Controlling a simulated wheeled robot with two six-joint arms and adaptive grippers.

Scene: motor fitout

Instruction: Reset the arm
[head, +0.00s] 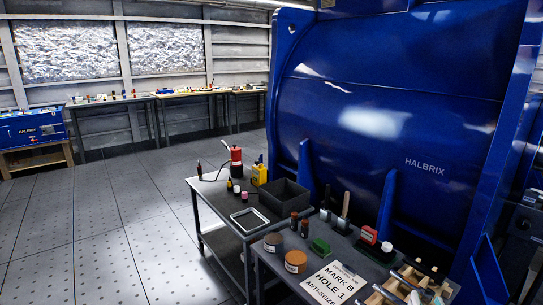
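My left gripper and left arm are not in view.
A large blue HALBRIX motor (385,120) fills the right. In front, a grey cart (215,213) holds a black bin (284,197), and a dark table carries a sign (333,284), jars and a wooden rack (412,285). Open floor (90,235) lies left; benches line the back wall.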

